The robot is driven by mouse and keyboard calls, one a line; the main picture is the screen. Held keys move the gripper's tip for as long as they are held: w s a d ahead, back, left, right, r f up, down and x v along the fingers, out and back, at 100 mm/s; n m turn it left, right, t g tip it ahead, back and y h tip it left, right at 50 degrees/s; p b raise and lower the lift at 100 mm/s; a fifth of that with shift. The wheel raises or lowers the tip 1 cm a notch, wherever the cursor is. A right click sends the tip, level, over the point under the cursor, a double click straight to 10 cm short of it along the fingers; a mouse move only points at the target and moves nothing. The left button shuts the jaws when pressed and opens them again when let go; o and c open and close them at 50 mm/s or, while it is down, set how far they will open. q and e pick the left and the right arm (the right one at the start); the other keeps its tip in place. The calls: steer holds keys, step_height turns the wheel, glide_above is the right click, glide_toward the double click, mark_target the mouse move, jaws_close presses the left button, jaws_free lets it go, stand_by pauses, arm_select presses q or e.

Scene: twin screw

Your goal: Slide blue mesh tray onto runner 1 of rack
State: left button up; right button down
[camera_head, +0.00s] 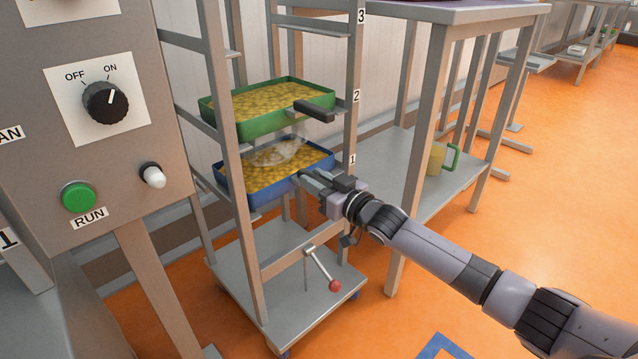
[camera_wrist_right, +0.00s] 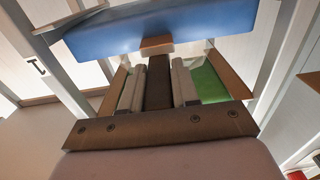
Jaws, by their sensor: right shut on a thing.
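The blue mesh tray (camera_head: 272,183), filled with yellowish pieces, sits inside the rack (camera_head: 243,230) at the level of label 1 (camera_head: 352,159). It looks roughly level; whether its edges rest on the runner is hidden. My right gripper (camera_head: 309,180) is at the tray's front and shut on its handle, which is mostly hidden in the head view. In the right wrist view, the dark handle lies between my fingers (camera_wrist_right: 158,78), and the tray's blue underside or wall (camera_wrist_right: 165,30) is just beyond. My left gripper is not in view.
A green tray (camera_head: 285,122) with a dark handle (camera_head: 314,110) sits just above, at label 2. A lever with a red knob (camera_head: 335,286) stands at the rack's base. A control panel (camera_head: 110,175) is left; a table with a yellow-green jug (camera_head: 438,158) is right.

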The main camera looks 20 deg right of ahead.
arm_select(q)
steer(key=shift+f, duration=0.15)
arm_select(e)
steer(key=shift+r, duration=0.1)
steer(key=c, duration=0.8)
jaws_free()
steer(key=shift+o, duration=0.2)
steer(key=shift+f, duration=0.35)
steer(key=shift+s+d+r+p, duration=0.1)
steer(key=shift+s+d+p, duration=0.05)
steer(key=shift+s+p, duration=0.2)
arm_select(q)
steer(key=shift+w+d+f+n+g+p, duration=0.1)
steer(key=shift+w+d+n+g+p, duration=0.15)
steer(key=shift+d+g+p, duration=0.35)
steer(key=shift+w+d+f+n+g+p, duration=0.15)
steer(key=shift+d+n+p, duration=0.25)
steer(key=shift+p, duration=0.4)
arm_select(e)
steer(key=v, duration=0.6)
steer(key=shift+s, duration=0.15)
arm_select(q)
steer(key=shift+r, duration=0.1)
arm_select(e)
steer(key=shift+r, duration=0.1)
